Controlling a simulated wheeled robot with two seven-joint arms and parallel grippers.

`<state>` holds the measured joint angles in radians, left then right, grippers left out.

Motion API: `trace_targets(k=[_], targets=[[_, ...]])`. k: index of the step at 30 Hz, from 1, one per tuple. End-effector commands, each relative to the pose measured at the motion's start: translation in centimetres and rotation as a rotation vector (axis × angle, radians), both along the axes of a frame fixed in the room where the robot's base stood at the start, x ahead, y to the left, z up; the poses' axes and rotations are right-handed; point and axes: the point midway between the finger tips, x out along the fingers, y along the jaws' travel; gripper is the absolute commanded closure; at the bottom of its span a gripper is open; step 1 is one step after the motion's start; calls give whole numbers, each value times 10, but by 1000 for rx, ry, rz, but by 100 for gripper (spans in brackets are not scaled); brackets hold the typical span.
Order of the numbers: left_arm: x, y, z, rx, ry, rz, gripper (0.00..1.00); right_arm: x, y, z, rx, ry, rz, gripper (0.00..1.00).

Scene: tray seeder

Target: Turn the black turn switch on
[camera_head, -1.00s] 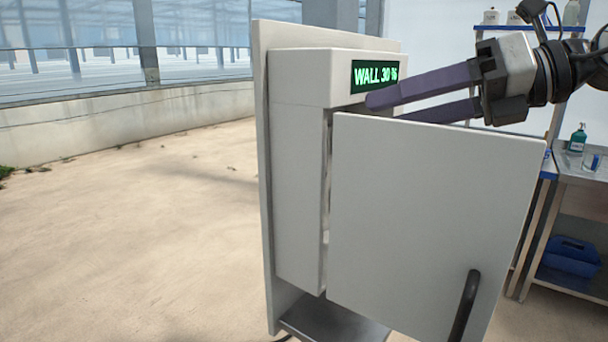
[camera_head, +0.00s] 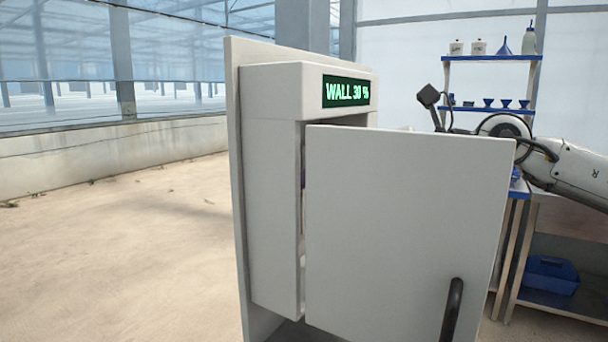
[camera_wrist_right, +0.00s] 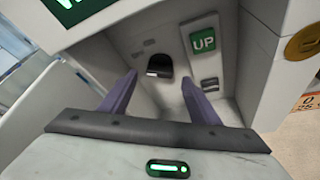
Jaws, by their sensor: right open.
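The black turn switch (camera_wrist_right: 160,63) is on the pale inner panel of the cabinet in the right wrist view. It looks like a small black knob with a lighter lower end. My right gripper (camera_wrist_right: 159,79) is open, with its two purple fingers pointing at the panel, one on each side of the switch in the picture. I cannot tell whether they touch it. In the head view, the open cabinet door (camera_head: 405,225) hides the switch and my right fingers. My left gripper is in neither view.
A green UP sign (camera_wrist_right: 204,44) is right of the switch, above a grey fitting. A brass disc (camera_wrist_right: 303,43) is on the cabinet's side. The display (camera_head: 346,92) reads WALL 30 %. The door has a black handle (camera_head: 452,312). A shelf (camera_head: 490,58) stands behind at right.

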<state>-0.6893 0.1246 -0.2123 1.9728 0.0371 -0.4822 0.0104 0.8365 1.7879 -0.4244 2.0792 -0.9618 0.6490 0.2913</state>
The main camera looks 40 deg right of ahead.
Motion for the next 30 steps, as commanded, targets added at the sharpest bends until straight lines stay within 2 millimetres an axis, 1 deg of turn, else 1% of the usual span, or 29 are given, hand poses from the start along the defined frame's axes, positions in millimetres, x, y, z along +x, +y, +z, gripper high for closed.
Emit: trace_targets(k=[1, 8, 14, 19, 20, 24, 27, 30], targets=[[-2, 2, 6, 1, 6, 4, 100, 6, 6, 2, 3, 3, 6, 44], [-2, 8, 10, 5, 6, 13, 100, 20, 15, -7, 1, 0, 2, 44], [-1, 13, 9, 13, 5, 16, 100, 23, 16, -10, 1, -1, 0, 44], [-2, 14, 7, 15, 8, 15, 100, 23, 16, -10, 0, -1, -1, 44], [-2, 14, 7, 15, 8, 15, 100, 23, 16, -10, 0, -1, -1, 47], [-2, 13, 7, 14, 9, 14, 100, 23, 16, -10, 0, -1, -1, 71], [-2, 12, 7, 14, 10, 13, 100, 23, 16, -10, 0, -1, -1, 85], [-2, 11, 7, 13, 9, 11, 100, 23, 16, -10, 2, 0, -1, 85]])
